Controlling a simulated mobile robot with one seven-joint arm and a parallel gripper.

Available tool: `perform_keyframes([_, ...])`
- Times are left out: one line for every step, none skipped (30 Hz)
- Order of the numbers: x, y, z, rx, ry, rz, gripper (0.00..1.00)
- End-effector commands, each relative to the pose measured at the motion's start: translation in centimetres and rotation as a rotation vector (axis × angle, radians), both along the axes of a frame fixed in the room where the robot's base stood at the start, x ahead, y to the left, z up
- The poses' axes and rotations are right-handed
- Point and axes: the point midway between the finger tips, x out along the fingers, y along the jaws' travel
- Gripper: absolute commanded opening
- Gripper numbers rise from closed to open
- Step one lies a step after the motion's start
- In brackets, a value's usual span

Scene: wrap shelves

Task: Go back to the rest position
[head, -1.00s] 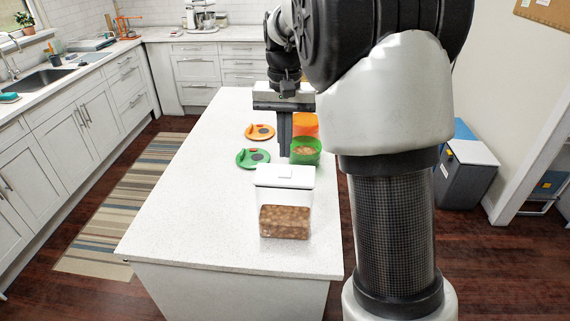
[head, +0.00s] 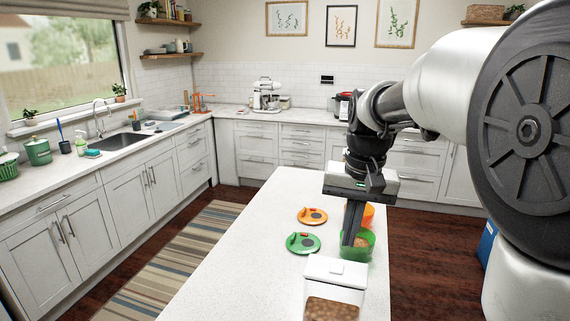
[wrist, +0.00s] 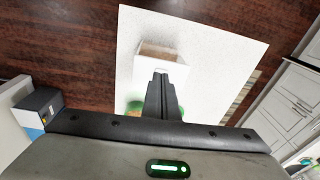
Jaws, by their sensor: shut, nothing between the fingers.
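My gripper (head: 348,243) is shut and empty, pointing down above the white island (head: 235,270). In the head view its fingers overlap the green bowl (head: 362,254), which has brown food in it. I cannot tell the exact height above the bowl. In the wrist view the shut fingers (wrist: 160,75) reach toward the clear, white-lidded container of brown food (wrist: 172,52), and the green bowl is mostly hidden beside them. An orange bowl (head: 368,213) stands behind the green one, partly hidden by the gripper.
An orange lid (head: 312,216) and a green lid (head: 304,243) lie left of the bowls. The container (head: 335,285) stands at the front of the island. The island's left side is clear. A bin (wrist: 40,108) shows at the left of the wrist view.

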Motion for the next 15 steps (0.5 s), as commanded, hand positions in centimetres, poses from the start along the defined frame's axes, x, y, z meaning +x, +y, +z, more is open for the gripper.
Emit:
perform_keyframes([-2.4, 0.0, 1.3, 0.006, -0.043, 0.021, 0.00])
perform_keyframes([-3.6, 0.0, 1.7, 0.007, -0.067, 0.035, 0.00])
perform_keyframes([-5.2, 0.1, 2.2, 0.006, -0.097, 0.054, 0.00])
perform_keyframes([-6.4, 0.1, 2.4, 0.002, -0.120, 0.067, 0.00])
perform_keyframes([-7.6, 0.1, 2.6, -0.001, -0.143, 0.082, 0.00])
perform_keyframes([-9.2, 0.2, 2.8, -0.009, -0.173, 0.102, 0.00])
perform_keyframes([-10.4, 0.2, 2.8, -0.015, -0.196, 0.115, 0.00])
perform_keyframes([-11.5, 0.2, 2.7, -0.022, -0.217, 0.129, 0.00])
perform_keyframes([-12.9, 0.3, 2.6, -0.033, -0.245, 0.146, 0.00])
perform_keyframes([-13.8, 0.3, 2.4, -0.041, -0.264, 0.158, 0.00])
perform_keyframes([-14.7, 0.3, 2.2, -0.050, -0.282, 0.170, 0.00])
perform_keyframes([-15.7, 0.3, 1.9, -0.062, -0.305, 0.183, 0.00])
perform_keyframes([-16.4, 0.3, 1.6, -0.070, -0.318, 0.190, 0.00])
perform_keyframes([-17.0, 0.3, 1.4, -0.079, -0.331, 0.199, 0.00])
perform_keyframes([-17.6, 0.3, 1.0, -0.088, -0.344, 0.208, 0.00])
